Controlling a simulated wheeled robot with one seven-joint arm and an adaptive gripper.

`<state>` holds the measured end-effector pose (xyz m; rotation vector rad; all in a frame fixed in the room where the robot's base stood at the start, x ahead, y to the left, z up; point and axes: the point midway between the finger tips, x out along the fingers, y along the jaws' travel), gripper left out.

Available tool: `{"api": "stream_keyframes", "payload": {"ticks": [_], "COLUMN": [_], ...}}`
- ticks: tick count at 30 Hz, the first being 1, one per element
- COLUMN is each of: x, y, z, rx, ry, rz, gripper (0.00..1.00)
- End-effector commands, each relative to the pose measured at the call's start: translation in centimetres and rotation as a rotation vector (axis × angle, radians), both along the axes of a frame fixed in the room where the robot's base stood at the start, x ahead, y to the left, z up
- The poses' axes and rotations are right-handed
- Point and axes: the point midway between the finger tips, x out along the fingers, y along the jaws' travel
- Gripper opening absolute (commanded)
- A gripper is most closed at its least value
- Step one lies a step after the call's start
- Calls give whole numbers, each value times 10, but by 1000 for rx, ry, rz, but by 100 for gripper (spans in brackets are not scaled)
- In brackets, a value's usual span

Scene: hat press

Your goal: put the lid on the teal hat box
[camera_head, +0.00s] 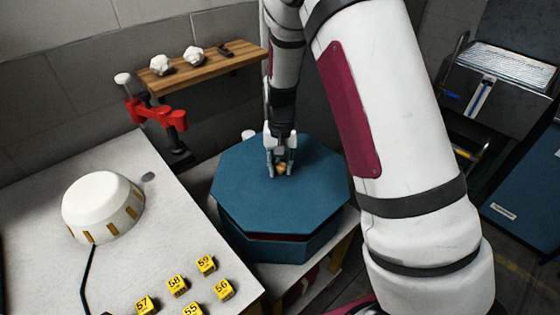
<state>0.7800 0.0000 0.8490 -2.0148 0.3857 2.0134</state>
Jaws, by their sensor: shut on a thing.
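The teal octagonal lid (318,190) is directly over the teal hat box (262,248) and covers its opening. A dark red band shows between the lid's front rim and the box wall. I cannot tell whether the lid rests on the box or hangs just above it. The lid looks roughly level and lined up with the box. My gripper (281,170) points down at the lid's middle and is shut on its small orange knob. The inside of the box and its far side are hidden by the lid.
The box stands on a light surface beside a grey table (125,180) with a white dome (103,205) and several yellow numbered blocks (177,285). Behind are a red clamp (155,108) and a wooden shelf (210,60) with white lumps. My arm hides the right middle.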

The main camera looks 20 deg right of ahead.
Motion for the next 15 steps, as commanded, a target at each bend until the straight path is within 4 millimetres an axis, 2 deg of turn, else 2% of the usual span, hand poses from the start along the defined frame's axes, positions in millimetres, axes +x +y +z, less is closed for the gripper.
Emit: {"api": "stream_keyframes", "payload": {"ticks": [6, 15], "x": [1, 1], "y": [0, 0], "z": [-22, -43], "rx": [0, 0], "ry": [1, 0], "rz": [0, 0], "gripper": [0, 0]}}
